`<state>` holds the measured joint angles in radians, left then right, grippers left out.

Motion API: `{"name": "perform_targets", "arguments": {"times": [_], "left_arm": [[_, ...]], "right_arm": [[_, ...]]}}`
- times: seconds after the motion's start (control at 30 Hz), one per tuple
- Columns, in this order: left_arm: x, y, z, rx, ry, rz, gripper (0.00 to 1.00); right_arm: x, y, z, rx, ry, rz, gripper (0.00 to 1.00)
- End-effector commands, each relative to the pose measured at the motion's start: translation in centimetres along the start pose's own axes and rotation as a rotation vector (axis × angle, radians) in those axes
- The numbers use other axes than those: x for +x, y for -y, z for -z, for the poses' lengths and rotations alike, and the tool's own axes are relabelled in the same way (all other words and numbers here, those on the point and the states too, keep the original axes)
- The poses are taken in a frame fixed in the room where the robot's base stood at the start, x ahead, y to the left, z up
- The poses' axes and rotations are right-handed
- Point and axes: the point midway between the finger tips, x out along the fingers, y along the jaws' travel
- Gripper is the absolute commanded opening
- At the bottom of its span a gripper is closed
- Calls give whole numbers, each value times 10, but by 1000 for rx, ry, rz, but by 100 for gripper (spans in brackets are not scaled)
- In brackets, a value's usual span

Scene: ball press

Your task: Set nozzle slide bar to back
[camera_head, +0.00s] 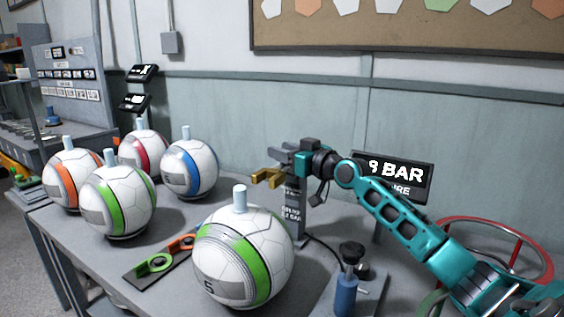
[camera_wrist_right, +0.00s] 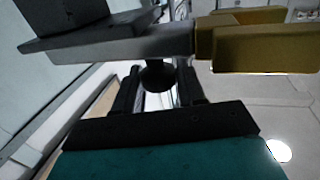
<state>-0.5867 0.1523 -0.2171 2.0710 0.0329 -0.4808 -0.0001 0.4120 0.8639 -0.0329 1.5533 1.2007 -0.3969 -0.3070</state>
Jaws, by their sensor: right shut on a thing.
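My right gripper (camera_head: 302,160) reaches in from the right to the top of the grey press post (camera_head: 297,232). It is shut on the nozzle slide bar, which carries a gold forked end (camera_head: 268,178) pointing left. In the right wrist view, the grey slide bar (camera_wrist_right: 125,47) lies across the front of my right gripper (camera_wrist_right: 158,78), with a dark round knob between the fingers. The gold fork (camera_wrist_right: 265,45) sticks out to the right there. The exact finger contact is partly hidden. My left gripper is out of view.
A ball with a green stripe (camera_head: 240,262) stands in front of the post. Several more balls, one blue-striped (camera_head: 190,170), stand further left. A display reading 8 BAR (camera_head: 396,175) is behind my right arm. A red wheel (camera_head: 510,230) and a blue pump-like part (camera_head: 346,296) are on the right.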

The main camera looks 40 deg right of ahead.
Motion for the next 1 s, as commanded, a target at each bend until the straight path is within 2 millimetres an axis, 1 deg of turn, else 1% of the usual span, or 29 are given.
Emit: {"name": "perform_targets", "arguments": {"times": [0.03, 0.23, 0.27, 0.47, 0.77, 0.87, 1.0], "left_arm": [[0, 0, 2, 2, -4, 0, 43], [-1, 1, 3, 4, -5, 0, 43], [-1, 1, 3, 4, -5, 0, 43], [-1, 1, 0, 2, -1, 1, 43], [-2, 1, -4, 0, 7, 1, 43], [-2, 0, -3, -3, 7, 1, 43], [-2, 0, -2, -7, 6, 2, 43]], "right_arm": [[0, -4, 2, -1, -2, -7, 0], [-1, -5, 3, -3, -3, -11, 0], [-1, -5, 3, -3, -3, -11, 40], [-1, -5, 3, -4, -3, -10, 60], [-2, -3, 2, -3, -1, -7, 60], [-8, -4, 1, -4, 0, -7, 60], [-22, -3, 1, -6, 2, -7, 60]]}}
